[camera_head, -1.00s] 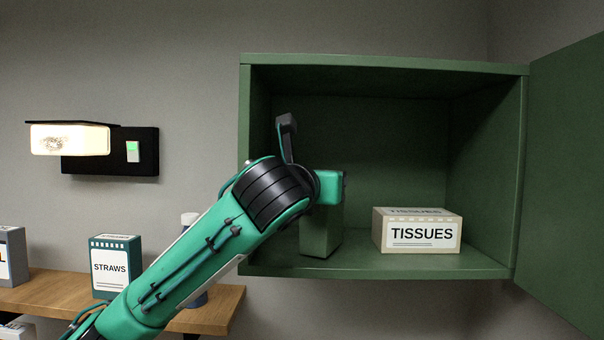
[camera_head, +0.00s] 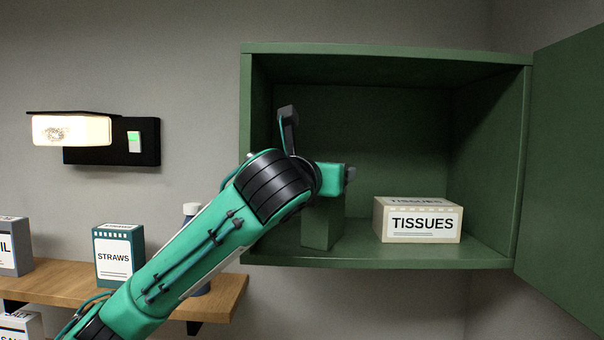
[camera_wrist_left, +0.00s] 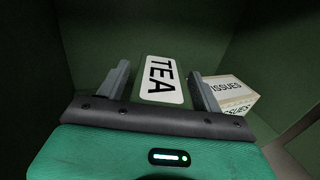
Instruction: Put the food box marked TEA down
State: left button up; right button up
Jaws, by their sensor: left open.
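The TEA box (camera_head: 322,228) is dark green and stands upright on the cabinet floor, left of the tissues box. Its white TEA label (camera_wrist_left: 160,80) faces the camera in the left wrist view. My left gripper (camera_wrist_left: 158,73) is open, with one finger on each side of the label; whether either finger touches the box cannot be told. In the head view my left gripper (camera_head: 334,178) is at the upper part of the box and hides its top. My right gripper is not in view.
The green cabinet (camera_head: 390,50) is open, its door (camera_head: 570,170) swung out at right. The TISSUES box (camera_head: 418,220) stands right of the TEA box, also in the wrist view (camera_wrist_left: 232,93). A wooden shelf (camera_head: 225,290) at left holds a STRAWS box (camera_head: 118,257) and other items.

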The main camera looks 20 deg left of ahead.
pick_arm(q)
jog(key=s+a+b, duration=0.1)
jog(key=s+b, duration=0.4)
jog(key=s, duration=0.7)
jog(key=shift+a+b, duration=0.2)
jog(key=shift+b, duration=0.15)
